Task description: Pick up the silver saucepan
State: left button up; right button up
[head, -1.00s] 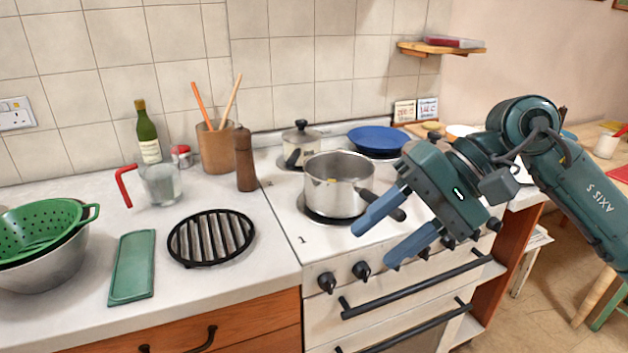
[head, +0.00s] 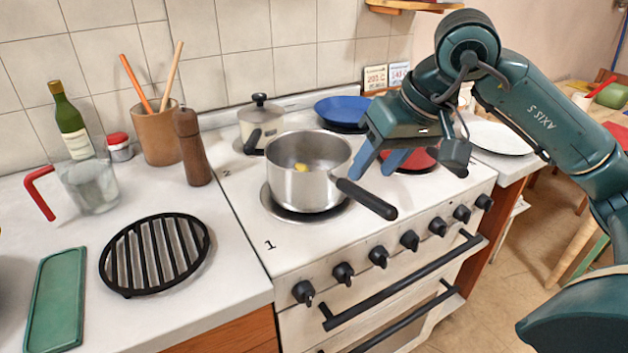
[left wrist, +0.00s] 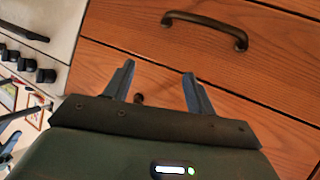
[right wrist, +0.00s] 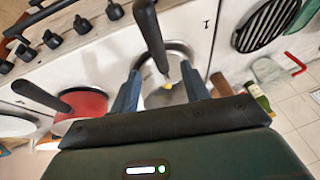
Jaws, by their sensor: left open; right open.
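The silver saucepan (head: 290,190) stands on the front left hob of the cooker, with something small and yellow inside. Its black handle (head: 367,198) points to the lower right. My right gripper (head: 380,164) is open and empty, just right of the pan and above and behind the handle. In the right wrist view, the pan (right wrist: 176,60) shows between the open fingers (right wrist: 160,88), and the handle (right wrist: 150,35) runs up from it. Whether the fingers touch the pan cannot be told. My left gripper (left wrist: 158,75) is open and empty, facing wooden drawers.
A red item (head: 412,160) is partly hidden behind my right gripper. A pepper mill (head: 191,148) and black trivet (head: 155,254) are on the left counter.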

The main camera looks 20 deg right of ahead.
aim_at(361, 190)
jog(key=x, duration=0.5)
jog(key=shift+a+f, duration=0.1)
jog(key=shift+f, duration=0.3)
jog(key=shift+f+b, duration=0.25)
jog(key=shift+b, duration=0.05)
dwell(0.3)
jog(key=shift+c, duration=0.3)
grip_shut()
dwell(0.5)
jog(key=shift+w+r, duration=0.1)
